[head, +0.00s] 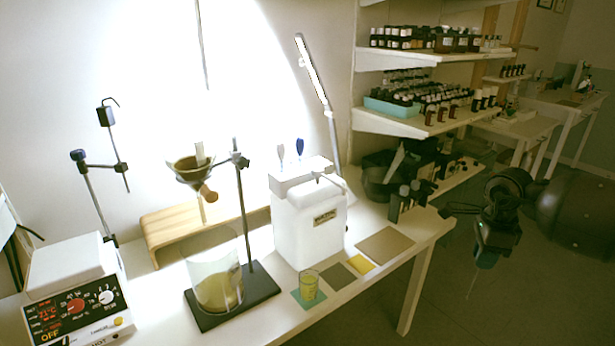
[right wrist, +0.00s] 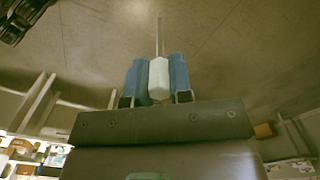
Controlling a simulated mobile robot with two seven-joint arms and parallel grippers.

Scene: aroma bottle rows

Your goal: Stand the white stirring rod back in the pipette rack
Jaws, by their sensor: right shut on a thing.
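My right gripper (head: 484,258) is at the right of the head view, past the table's right end and over the floor. In the right wrist view its blue fingers (right wrist: 157,80) are shut on a white piece, which I take as the handle of the white stirring rod (right wrist: 158,68). The thin shaft points away from the fingers. In the head view the thin rod (head: 471,285) hangs below the gripper, faint and slightly tilted. My left gripper is out of view.
The white canister (head: 309,228) stands on the table. A glass beaker (head: 217,282) and a stand with a funnel (head: 194,172) are left of it. A small yellow-filled glass (head: 309,285) is in front.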

